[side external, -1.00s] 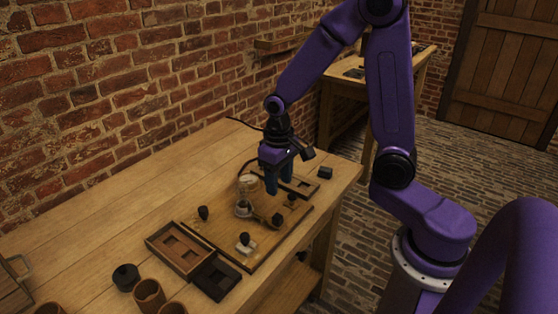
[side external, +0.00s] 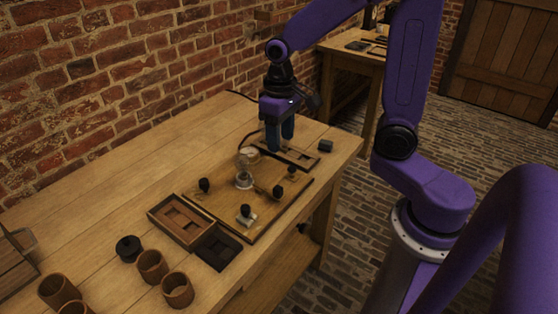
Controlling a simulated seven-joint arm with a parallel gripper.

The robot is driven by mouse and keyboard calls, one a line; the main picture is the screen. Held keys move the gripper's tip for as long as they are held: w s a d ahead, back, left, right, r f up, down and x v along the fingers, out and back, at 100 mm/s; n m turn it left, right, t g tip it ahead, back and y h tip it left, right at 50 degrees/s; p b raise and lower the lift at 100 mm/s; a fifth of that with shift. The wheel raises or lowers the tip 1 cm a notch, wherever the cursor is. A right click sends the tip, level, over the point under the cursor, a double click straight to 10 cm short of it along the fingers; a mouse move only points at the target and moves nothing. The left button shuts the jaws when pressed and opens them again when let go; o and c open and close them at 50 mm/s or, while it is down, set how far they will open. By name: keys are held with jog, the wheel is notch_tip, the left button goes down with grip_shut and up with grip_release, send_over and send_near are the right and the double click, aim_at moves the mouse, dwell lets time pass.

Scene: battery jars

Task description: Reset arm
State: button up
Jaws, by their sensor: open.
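My gripper (side external: 280,143) hangs above the far part of the wooden board (side external: 262,226), with its dark blue fingers pointing down. The fingers are apart and I see nothing between them. Below and to the left of it, a small clear glass piece (side external: 244,178) stands upright on the board. Several dark knobs stand on the board, one at the left (side external: 204,185), one at the right (side external: 278,192) and one at the front on a pale piece (side external: 246,211). A shallow wooden tray (side external: 303,158) lies behind the board, partly hidden by the fingers.
A two-slot wooden tray (side external: 157,221) and a dark tray (side external: 218,250) lie at the board's near left. Several brown jars, one of them here (side external: 152,267), and a black lid (side external: 129,248) stand at the front. A small dark block (side external: 326,146) sits near the right edge.

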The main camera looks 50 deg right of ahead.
jog(key=s+a+n, duration=0.1)
jog(key=s+n, duration=0.5)
jog(key=s, duration=0.4)
jog(key=s+a+r+n, duration=0.1)
jog(key=s+a+n, duration=0.1)
jog(key=s+n, duration=0.3)
jog(key=s, duration=0.4)
jog(key=shift+s+a+r+n, duration=0.25)
jog(key=shift+s+r+n, duration=0.05)
jog(key=shift+s+n, duration=0.1)
